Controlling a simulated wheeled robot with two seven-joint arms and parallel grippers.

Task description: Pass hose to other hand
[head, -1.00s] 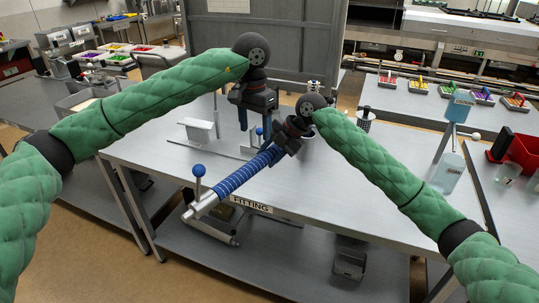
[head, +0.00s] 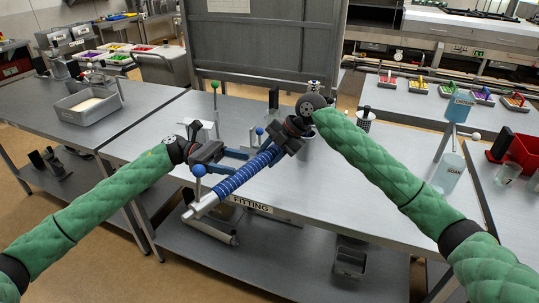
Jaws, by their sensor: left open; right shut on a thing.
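The blue ribbed hose (head: 240,176) slants across the middle of the head view, with a silver pipe end (head: 201,207) at its lower left. My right gripper (head: 276,151) is shut on the hose near its upper right end, and its fingers partly hide that end. My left gripper (head: 240,160) is open, with its blue fingers pointing right toward the hose's middle. I cannot tell whether the fingers touch the hose or stand around it. The hose hangs over the front of the grey table (head: 330,185).
A blue-knobbed lever (head: 199,171) stands near the pipe end, close to my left gripper. A "FITTING" label (head: 252,204) is on the table's front edge. A green-knobbed post (head: 215,86) stands behind. The table's right middle is clear.

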